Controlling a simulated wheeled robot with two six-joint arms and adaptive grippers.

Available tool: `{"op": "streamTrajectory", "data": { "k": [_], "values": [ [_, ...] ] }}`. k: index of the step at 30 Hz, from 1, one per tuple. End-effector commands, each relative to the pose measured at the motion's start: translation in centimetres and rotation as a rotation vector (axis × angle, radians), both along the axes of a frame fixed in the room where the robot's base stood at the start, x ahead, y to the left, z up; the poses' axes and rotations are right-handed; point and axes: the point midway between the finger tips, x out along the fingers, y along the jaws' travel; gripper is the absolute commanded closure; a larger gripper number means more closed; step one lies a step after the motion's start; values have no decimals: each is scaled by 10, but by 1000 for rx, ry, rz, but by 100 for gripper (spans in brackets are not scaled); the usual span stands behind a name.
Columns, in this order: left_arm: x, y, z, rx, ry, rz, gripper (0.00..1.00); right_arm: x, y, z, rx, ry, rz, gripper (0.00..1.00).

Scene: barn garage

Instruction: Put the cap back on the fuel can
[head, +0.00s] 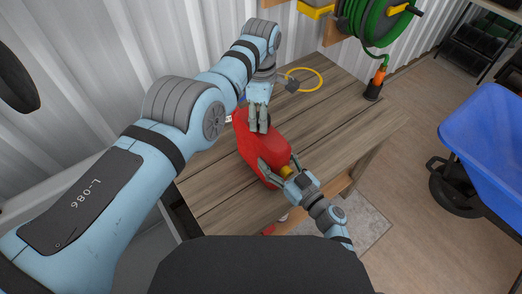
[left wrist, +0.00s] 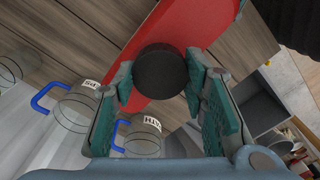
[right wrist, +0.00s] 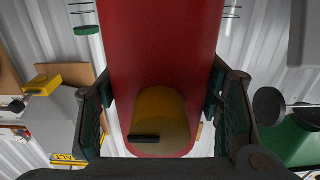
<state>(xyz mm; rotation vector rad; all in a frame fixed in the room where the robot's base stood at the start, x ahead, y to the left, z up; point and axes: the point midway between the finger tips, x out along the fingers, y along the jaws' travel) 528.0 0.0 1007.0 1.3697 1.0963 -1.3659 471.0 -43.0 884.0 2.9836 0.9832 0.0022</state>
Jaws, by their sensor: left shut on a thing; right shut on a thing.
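The red fuel can (head: 262,147) is on the wooden workbench. My right gripper (head: 279,164) is shut on its near end, one finger on each side. In the right wrist view the red body (right wrist: 160,45) fills the space between the fingers, with a yellow part (right wrist: 160,105) on it. My left gripper (head: 260,128) is above the can's far part, pointing down. In the left wrist view it is shut on the round black cap (left wrist: 160,72), with the red can behind. The can's opening is hidden, and I cannot tell whether the cap touches it.
Clear jugs with blue handles (left wrist: 75,105) stand close to the left gripper. A yellow ring (head: 304,79) lies at the bench's back, and an orange-tipped hose nozzle (head: 379,76) stands at its right corner. The bench's right part (head: 335,115) is clear. A blue bin (head: 490,135) stands right.

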Motion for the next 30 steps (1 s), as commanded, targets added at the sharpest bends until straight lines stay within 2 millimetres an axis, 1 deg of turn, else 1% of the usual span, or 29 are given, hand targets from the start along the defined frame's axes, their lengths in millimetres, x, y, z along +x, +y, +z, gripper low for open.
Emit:
{"op": "streamTrajectory", "data": {
  "k": [1, 2, 3, 5, 6, 8, 9, 11, 12, 14, 15, 17, 18, 19, 21, 23, 27, 28, 30],
  "values": [
    [-1, -1, -1, 0, 2, -218, 94, -1, 0, -2, -3, 4, -1, 100],
    [-1, -1, -1, -1, 2, -370, 94, -1, 0, -2, -3, 4, -1, 100],
    [-1, -1, -1, 0, 3, -573, 94, -1, 0, -2, -3, 4, -1, 100],
    [-1, -1, -1, 0, 4, -876, 94, -1, 0, -2, -2, 5, -1, 100],
    [-1, -1, -1, 1, 4, -1078, 94, -1, 0, -2, -2, 5, -1, 100],
    [-2, -1, -2, 0, 3, -1382, 94, -1, 0, -2, -3, 5, -1, 100],
    [-2, -1, -2, 0, 3, -1584, 94, 0, 0, -2, -3, 5, -2, 100],
    [-2, -1, -2, -1, 2, -1887, 94, 0, 0, -2, -3, 5, -2, 100],
    [-2, -1, -2, 0, 2, -2089, 94, 0, 0, -2, -3, 5, -2, 100],
    [-2, -1, -3, -1, 1, -2393, 94, 0, 0, -2, -3, 5, -2, 100],
    [-2, -1, -3, 0, 1, -2594, 94, 0, 0, -2, -3, 5, -2, 100],
    [-2, -1, -3, -1, -1, -2884, 94, 0, -1, -2, -2, 6, -2, 100],
    [-2, -1, -3, 0, -1, -3059, 94, 0, -1, -3, -2, 6, -2, 100],
    [-2, -1, -3, 1, 2, 3104, 94, 0, -1, -2, -2, 6, -2, 100],
    [-2, -1, -3, 1, 3, 2872, 94, 0, -1, -3, -2, 6, -3, 100],
    [-2, -1, -4, 2, 3, 2733, 94, 0, -1, -3, -2, 6, -3, 100],
    [-2, -1, -4, 2, 3, 2748, 94, 0, -1, -3, -2, 6, -3, 100],
    [-2, -1, -4, 2, 3, 2748, 58, 0, -1, -3, -2, 6, -3, 100],
    [-2, -1, -3, 1, 2, 2749, 46, 0, -1, -3, -2, 6, -3, 100]
  ]
}}
